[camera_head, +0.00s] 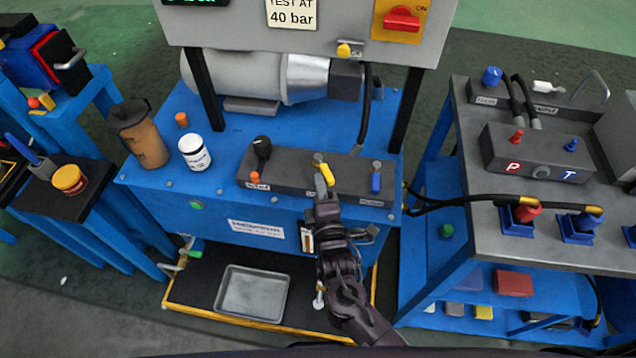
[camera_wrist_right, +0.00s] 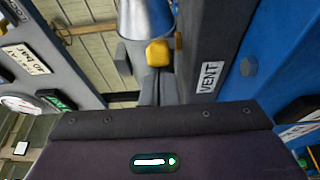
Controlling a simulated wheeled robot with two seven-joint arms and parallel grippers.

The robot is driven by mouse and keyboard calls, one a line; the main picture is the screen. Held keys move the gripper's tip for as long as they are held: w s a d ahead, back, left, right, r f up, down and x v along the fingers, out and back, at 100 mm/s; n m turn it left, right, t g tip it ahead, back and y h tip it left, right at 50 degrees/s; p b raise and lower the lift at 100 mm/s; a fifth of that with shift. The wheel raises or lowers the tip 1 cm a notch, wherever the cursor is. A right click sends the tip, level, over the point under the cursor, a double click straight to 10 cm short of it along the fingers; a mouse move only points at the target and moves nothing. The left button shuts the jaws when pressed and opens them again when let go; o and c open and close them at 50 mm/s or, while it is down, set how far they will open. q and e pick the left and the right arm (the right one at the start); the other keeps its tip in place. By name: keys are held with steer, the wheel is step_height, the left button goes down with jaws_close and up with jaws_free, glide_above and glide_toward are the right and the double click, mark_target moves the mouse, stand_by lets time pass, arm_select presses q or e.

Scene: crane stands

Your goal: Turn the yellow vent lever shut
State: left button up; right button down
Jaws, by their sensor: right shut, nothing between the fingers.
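The yellow vent lever (camera_head: 322,172) stands on a dark valve block (camera_head: 285,178) on the blue bench, between a black knob (camera_head: 262,146) and a blue lever (camera_head: 376,180). My right gripper (camera_head: 325,188) is at the front of the block, just below the yellow lever. It is shut with nothing in it. I cannot tell whether its tips touch the lever. In the right wrist view a VENT label (camera_wrist_right: 208,77) shows on the block, with a yellow piece (camera_wrist_right: 158,52) beside it, likely the lever. My left gripper is out of view.
A grey panel (camera_head: 350,22) on black posts overhangs the bench, with a pump motor (camera_head: 235,75) beneath. A white jar (camera_head: 194,152) and a brown bottle (camera_head: 143,135) stand left of the block. A grey tray (camera_head: 252,292) lies below. A hose bench (camera_head: 600,235) stands right.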

mark_target(334, 183)
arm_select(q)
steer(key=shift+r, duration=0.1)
arm_select(e)
steer(key=shift+d, duration=0.1)
steer(key=shift+d+n+y+p, duration=0.35)
steer(key=shift+n+y+p, duration=0.15)
steer(key=shift+y+p, duration=0.2)
steer(key=shift+w+d+r+n+g+y+p, duration=0.15)
steer(key=shift+d+n+g+y+p, duration=0.2)
steer(key=shift+y, duration=0.25)
steer(key=shift+d+n+y, duration=0.2)
steer(key=shift+n+y, duration=0.25)
steer(key=shift+y, duration=0.05)
steer(key=shift+w+d+n+g+y+p, duration=0.2)
steer(key=shift+d+n+g+y+p, duration=0.4)
steer(key=shift+y, duration=0.5)
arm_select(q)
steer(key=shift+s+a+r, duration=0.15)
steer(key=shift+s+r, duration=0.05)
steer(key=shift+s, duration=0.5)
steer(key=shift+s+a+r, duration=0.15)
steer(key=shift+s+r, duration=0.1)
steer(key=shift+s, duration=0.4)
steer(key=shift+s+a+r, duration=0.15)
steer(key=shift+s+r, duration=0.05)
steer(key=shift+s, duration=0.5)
arm_select(e)
steer(key=shift+w+d, duration=0.45)
steer(key=shift+d, duration=0.4)
